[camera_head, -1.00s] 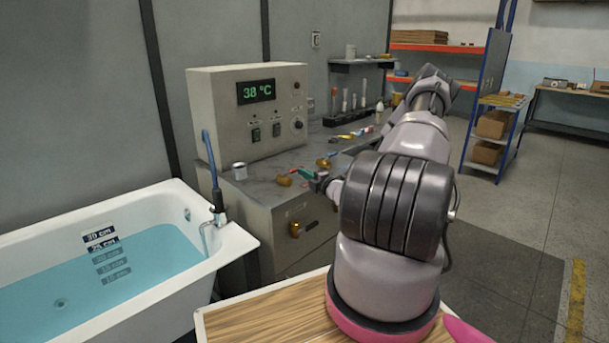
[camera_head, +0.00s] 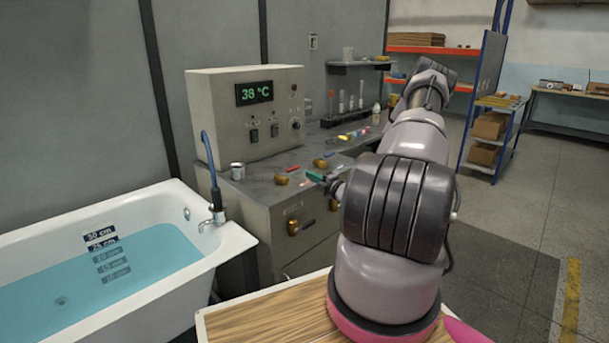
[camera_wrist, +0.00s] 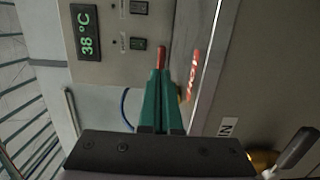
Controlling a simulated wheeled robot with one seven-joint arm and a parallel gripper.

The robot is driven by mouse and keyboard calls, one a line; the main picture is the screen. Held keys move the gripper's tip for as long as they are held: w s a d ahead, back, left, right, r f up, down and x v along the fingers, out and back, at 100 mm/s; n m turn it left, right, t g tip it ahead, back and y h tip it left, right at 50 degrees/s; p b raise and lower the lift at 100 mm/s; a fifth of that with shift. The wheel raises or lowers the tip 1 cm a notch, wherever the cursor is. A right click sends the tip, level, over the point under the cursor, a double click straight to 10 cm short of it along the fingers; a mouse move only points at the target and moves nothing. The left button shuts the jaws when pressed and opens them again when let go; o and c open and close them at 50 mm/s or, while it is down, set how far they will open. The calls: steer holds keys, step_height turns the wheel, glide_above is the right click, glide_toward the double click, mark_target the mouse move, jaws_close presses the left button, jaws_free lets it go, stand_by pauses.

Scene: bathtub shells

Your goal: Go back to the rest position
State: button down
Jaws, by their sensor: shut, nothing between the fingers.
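My gripper (camera_head: 315,176) is in front of the counter's edge in the head view, with its green fingers pointing left toward the control box. In the wrist view the green fingers (camera_wrist: 161,95) lie together, shut and empty. A red-tipped piece (camera_wrist: 161,57) shows just beyond the fingertips; I cannot tell whether it touches them. My arm (camera_head: 400,200) reaches forward from the pink-ringed base over the wooden top.
The control box (camera_head: 250,115) reads 38 °C. A tub (camera_head: 180,290) with blue water stands at left. Shelves (camera_head: 493,135) stand at right; the floor (camera_head: 540,210) there is clear.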

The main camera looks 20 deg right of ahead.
steer(key=d+v, duration=0.1)
steer(key=v, duration=0.7)
steer(key=s+a+r+n+g+y, duration=0.35)
steer(key=a+r+n+g, duration=0.25)
steer(key=a+r+n, duration=0.6)
steer(key=s+a+r+n+g+y, duration=0.35)
steer(key=a+r+n+g, duration=0.25)
steer(key=a+r+n, duration=0.5)
steer(key=s+r+n+t+h, duration=0.1)
steer(key=s+r+n+h, duration=0.3)
steer(key=s+r+n, duration=0.3)
steer(key=s+r+n+h, duration=0.5)
steer(key=s+r+n, duration=0.3)
steer(key=s+n, duration=0.4)
steer(key=n, duration=0.5)
steer(key=shift+s+t, duration=0.4)
steer(key=shift+r, duration=0.1)
